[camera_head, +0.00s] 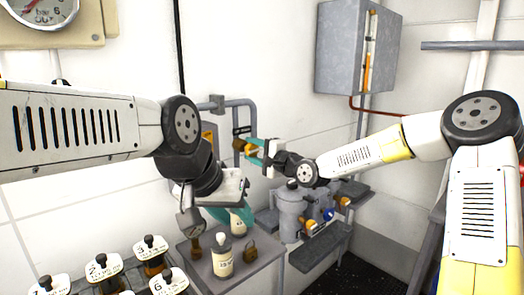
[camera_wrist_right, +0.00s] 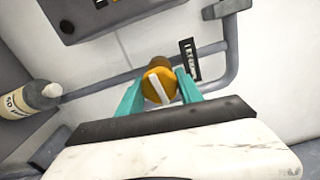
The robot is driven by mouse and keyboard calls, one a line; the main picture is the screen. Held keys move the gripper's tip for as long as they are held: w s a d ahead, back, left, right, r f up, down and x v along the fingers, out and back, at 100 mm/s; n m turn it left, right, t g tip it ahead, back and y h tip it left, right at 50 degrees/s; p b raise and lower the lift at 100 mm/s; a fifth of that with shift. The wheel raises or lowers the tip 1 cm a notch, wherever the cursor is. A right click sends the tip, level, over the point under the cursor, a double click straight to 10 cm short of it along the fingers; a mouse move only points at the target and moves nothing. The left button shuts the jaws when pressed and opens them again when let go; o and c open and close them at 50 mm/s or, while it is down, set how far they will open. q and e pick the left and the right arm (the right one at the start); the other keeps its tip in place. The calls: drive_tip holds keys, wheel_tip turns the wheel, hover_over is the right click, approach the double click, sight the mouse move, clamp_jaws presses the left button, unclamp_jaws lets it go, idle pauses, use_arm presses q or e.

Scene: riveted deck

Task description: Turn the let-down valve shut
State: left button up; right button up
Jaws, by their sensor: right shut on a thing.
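The let-down valve's orange knob with a white bar (camera_wrist_right: 159,86) sits on a grey pipe in the right wrist view. It also shows small in the head view (camera_head: 249,150). My right gripper (camera_wrist_right: 158,92) has its teal fingers on both sides of the knob, shut on it. The white bar stands near upright, its top leaning left. In the head view my right gripper (camera_head: 262,149) reaches the pipe from the right. My left gripper (camera_head: 238,214) is low, beside a bottle on the grey bench; its arm hides part of it, and its opening is unclear.
A dark label plate (camera_wrist_right: 190,60) hangs by the knob. Several numbered tags (camera_head: 103,267) are at the lower left. A grey cabinet (camera_head: 352,48) hangs above. Grey canisters (camera_head: 290,212) stand right of the bench.

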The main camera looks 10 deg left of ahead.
drive_tip(key=shift+m, duration=0.5)
drive_tip(key=o, duration=1.4)
drive_tip(key=v, duration=0.7)
drive_tip(key=shift+s+d, duration=0.25)
drive_tip(key=shift+d, duration=0.1)
